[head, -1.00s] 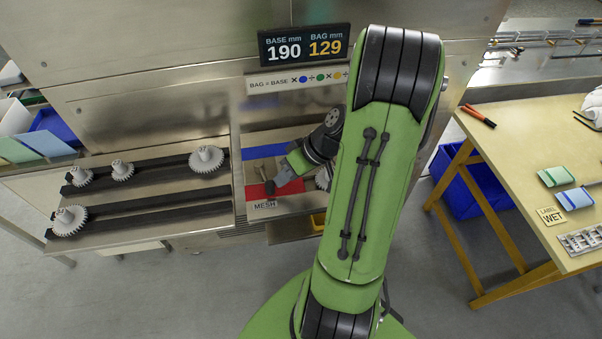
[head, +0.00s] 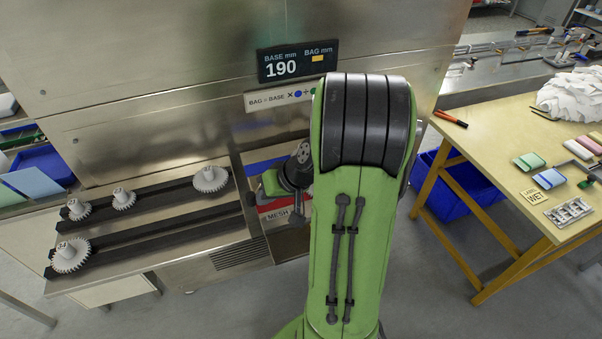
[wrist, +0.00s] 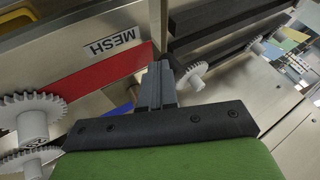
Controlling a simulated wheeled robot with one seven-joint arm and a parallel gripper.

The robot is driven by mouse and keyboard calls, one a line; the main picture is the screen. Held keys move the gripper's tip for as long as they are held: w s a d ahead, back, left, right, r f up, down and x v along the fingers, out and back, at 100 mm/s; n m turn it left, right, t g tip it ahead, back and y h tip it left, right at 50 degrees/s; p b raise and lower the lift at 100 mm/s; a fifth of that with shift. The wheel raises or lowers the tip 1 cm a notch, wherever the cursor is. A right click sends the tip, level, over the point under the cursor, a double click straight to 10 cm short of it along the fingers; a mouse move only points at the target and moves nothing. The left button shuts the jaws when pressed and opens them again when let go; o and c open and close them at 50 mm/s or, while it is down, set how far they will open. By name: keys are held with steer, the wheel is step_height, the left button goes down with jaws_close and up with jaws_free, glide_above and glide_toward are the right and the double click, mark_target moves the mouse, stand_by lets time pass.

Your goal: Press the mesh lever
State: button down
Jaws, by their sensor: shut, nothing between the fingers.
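The MESH label (head: 274,220) sits by a red strip (head: 272,208) on the machine's front, partly covered by my arm. In the wrist view the label (wrist: 112,42) and the red strip (wrist: 112,72) lie beyond and left of my fingers. My gripper (wrist: 161,72) is shut and empty, its dark fingers overlapping the strip's right end in the picture. I cannot make out the lever apart from the strip, nor tell whether my fingers touch anything. Two meshing-side white gears (wrist: 32,118) show at the left of the wrist view.
The display (head: 290,62) reads BASE 190, with a yellow mark under BAG. White gears (head: 70,256) stand on black rails (head: 150,234) at left. A wooden table (head: 500,150) with small packs is at right, a blue bin (head: 455,190) beneath it.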

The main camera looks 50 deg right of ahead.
steer(key=shift+w+a, duration=0.2)
steer(key=shift+a, duration=0.1)
steer(key=shift+w+a+r, duration=0.1)
stand_by(0.3)
